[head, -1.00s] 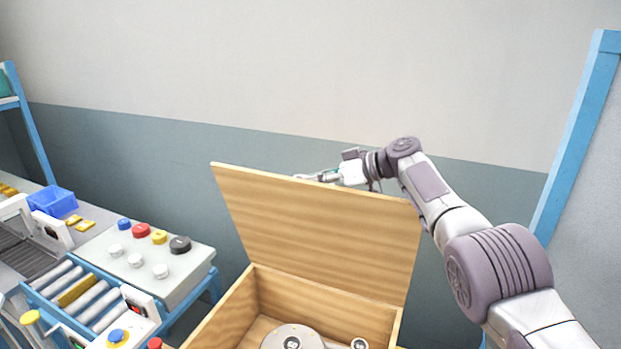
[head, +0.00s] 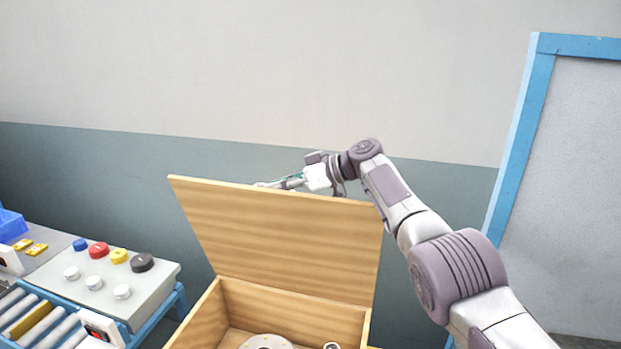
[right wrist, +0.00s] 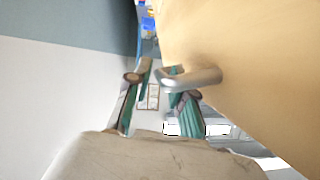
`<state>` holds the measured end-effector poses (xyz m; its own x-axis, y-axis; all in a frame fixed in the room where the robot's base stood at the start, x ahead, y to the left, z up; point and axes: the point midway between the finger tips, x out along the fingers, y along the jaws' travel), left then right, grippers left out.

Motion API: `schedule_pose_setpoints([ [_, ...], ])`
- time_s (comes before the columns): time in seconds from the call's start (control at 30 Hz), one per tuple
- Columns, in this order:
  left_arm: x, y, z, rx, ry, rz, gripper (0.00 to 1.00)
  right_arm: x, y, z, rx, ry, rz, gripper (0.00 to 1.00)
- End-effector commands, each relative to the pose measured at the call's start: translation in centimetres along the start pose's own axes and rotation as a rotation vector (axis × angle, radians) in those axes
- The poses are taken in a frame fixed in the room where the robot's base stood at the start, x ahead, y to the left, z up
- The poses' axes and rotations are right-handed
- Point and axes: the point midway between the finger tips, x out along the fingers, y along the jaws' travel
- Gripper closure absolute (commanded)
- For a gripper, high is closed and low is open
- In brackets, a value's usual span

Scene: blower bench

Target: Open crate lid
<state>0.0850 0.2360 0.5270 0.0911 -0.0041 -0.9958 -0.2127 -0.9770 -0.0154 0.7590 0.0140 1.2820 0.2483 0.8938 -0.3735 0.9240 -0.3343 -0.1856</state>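The wooden crate (head: 200,318) stands at the bottom centre of the head view. Its lid (head: 280,235) is raised, standing steeply up and leaning back from the rear edge. My right gripper (head: 272,184) is at the lid's top edge, partly hidden behind it. In the right wrist view the lid (right wrist: 255,65) fills the right side, with a grey metal handle (right wrist: 192,79) on it. The right gripper's fingers (right wrist: 158,80) are apart, and the handle crosses by the right-hand finger; I cannot tell whether they touch. My left gripper is not in view.
Inside the crate are a grey round part (head: 268,342) and a small ringed part (head: 331,346). A button box (head: 105,280) and rollers (head: 35,325) stand at the left. A blue-framed panel (head: 570,180) stands at the right. A wall is behind the lid.

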Motion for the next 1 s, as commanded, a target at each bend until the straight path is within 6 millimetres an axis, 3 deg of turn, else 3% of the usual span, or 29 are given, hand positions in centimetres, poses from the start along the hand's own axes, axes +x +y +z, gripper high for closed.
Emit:
schedule_pose_setpoints([
  [0.2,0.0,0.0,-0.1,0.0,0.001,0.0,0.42,-2.2,0.0,0.3,-0.003,-0.003,0.006,0.77],
  [0.4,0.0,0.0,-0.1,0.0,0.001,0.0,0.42,-7.0,0.1,0.2,0.0,-0.003,0.007,0.77],
  [0.6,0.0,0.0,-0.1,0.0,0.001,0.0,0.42,-10.0,0.0,0.2,0.001,-0.005,0.006,0.77],
  [1.0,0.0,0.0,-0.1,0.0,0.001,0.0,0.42,-11.0,0.0,0.2,0.001,-0.005,0.004,0.77],
])
